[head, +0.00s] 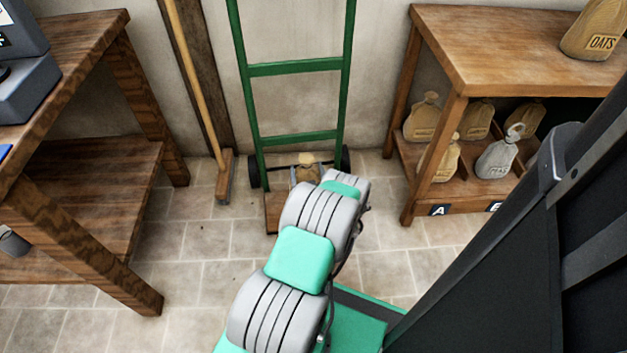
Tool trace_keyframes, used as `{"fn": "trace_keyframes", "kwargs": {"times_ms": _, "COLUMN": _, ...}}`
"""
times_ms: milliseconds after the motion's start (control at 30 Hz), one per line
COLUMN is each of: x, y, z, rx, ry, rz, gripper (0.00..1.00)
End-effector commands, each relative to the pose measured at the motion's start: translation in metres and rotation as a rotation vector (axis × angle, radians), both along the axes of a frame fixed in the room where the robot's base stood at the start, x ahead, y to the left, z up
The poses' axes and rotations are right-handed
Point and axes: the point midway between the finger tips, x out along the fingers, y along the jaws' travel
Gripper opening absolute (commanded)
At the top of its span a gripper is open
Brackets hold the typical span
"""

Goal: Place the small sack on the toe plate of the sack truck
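The sack truck (295,69) has a green frame and stands upright against the back wall. Its brown toe plate (273,213) is low on the floor in front, partly covered by my arm. A small tan sack (306,170) shows just beyond the end of my arm, in front of the truck's lower frame. Its lower part is hidden, so I cannot tell whether it rests on the plate or is held above it.
A wooden bench (77,53) stands at left. A broom (197,85) leans by a post left of the truck. At right, a wooden table (500,47) carries an OATS sack (596,30), with several small sacks on its lower shelf. Tiled floor is clear between.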

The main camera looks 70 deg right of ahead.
Motion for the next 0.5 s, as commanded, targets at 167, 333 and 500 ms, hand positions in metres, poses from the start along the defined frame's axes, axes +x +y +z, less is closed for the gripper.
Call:
{"fn": "trace_keyframes", "kwargs": {"times_ms": 167, "x": 0.036, "y": -0.016, "z": -0.033, "rx": -0.005, "ry": -0.001, "rz": 0.005, "gripper": 0.06}}
{"fn": "trace_keyframes", "kwargs": {"times_ms": 333, "x": 0.055, "y": -0.027, "z": -0.056, "rx": -0.007, "ry": -0.003, "rz": 0.002, "gripper": 0.06}}
{"fn": "trace_keyframes", "kwargs": {"times_ms": 500, "x": 0.063, "y": -0.031, "z": -0.066, "rx": -0.005, "ry": -0.004, "rz": 0.001, "gripper": 0.06}}
